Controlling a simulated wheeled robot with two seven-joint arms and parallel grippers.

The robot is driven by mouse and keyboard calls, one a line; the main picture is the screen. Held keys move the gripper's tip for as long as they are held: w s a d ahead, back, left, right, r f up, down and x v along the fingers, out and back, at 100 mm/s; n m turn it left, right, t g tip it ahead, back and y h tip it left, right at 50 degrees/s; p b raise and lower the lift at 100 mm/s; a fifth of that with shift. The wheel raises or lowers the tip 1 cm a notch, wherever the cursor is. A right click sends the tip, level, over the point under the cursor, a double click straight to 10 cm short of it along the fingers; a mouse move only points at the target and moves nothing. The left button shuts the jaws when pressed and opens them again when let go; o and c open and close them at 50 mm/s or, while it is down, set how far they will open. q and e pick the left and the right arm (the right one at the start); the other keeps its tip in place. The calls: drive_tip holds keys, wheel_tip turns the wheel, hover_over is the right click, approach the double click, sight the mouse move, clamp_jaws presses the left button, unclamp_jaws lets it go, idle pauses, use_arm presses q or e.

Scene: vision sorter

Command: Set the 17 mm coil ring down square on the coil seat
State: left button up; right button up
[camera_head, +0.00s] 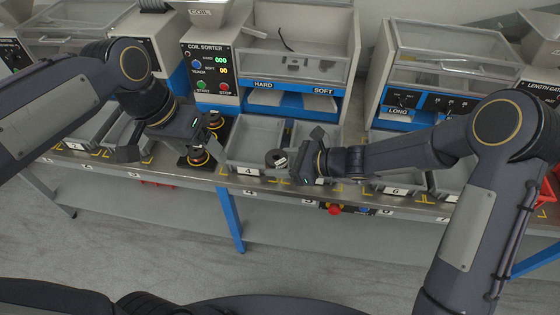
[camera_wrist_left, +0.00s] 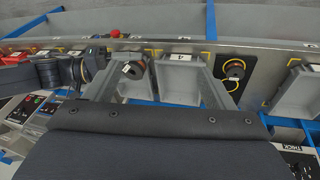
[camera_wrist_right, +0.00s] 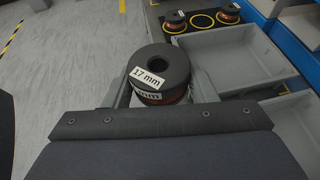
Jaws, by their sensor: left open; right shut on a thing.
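The 17 mm coil ring (camera_wrist_right: 163,68) is a dark ring with a white "17 mm" label and copper winding below. My right gripper (camera_wrist_right: 160,92) is shut on it, above the bench beside grey bin 4. The ring also shows in the head view (camera_head: 274,157). The coil seat (camera_wrist_right: 186,31) is a black plate with yellow circles, left of bin 4 in the head view. Two coils (camera_wrist_right: 175,21) (camera_wrist_right: 228,13) stand on it; a yellow circle (camera_wrist_right: 203,20) between them is empty. My left gripper (camera_wrist_left: 160,62) is open and empty over the bench front, near the seat and bin 4.
Bin 4 (camera_head: 251,170) lies between the seat and the right gripper. More grey bins (camera_head: 390,188) line the bench front. The floor in front of the bench is clear.

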drive_tip(key=shift+d, duration=0.1)
drive_tip(key=d+f+m+t+h, duration=0.25)
drive_tip(key=d+m+t, duration=0.2)
drive_tip(key=d, duration=0.75)
drive_tip(key=d+f+m+t+h, duration=0.1)
drive_tip(key=d+m+t+h, duration=0.35)
drive_tip(key=d, duration=0.75)
use_arm(q)
drive_tip(key=s+a+f+n+t, duration=0.1)
drive_tip(key=s+f+n+t, duration=0.2)
drive_tip(key=s, duration=0.9)
wheel_tip(320, 180, down, 4)
drive_tip(key=shift+s+a+r+n+t+h, duration=0.25)
drive_tip(key=shift+s+n+t+h, duration=0.15)
drive_tip(key=shift+n, duration=0.3)
use_arm(e)
wheel_tip(320, 180, up, 10)
drive_tip(key=w+m+h, duration=0.2)
drive_tip(key=shift+w+d+f+m+t, duration=0.25)
drive_tip(key=shift+w+m+t, duration=0.1)
drive_tip(key=shift+m+t, duration=0.05)
